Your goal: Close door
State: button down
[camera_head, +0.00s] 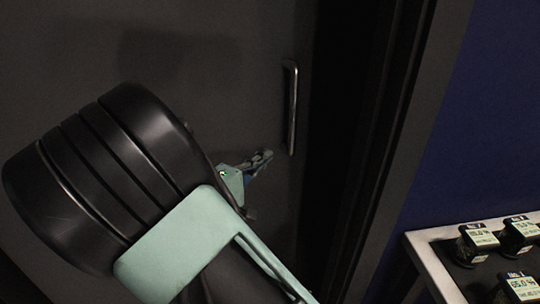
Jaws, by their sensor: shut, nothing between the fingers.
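The dark grey door (235,45) fills the left and middle of the view. A shiny vertical bar handle (291,108) is on it near its right edge. A dark strip lies between that edge and the grey door frame (410,130); I cannot tell how wide any gap is. My gripper (262,161) is shut and empty, just left of and below the handle's lower end, in front of the door. I cannot tell whether its tips touch the door. My black and pale green arm hides the lower left of the door.
A dark blue wall (475,120) is right of the door frame. At the lower right, a light-edged table (428,262) holds several small dark items with white labels (483,238). The door face above my arm is clear.

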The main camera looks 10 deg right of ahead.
aim_at(281, 143)
jog(key=x, duration=0.8)
jog(key=shift+d, duration=0.2)
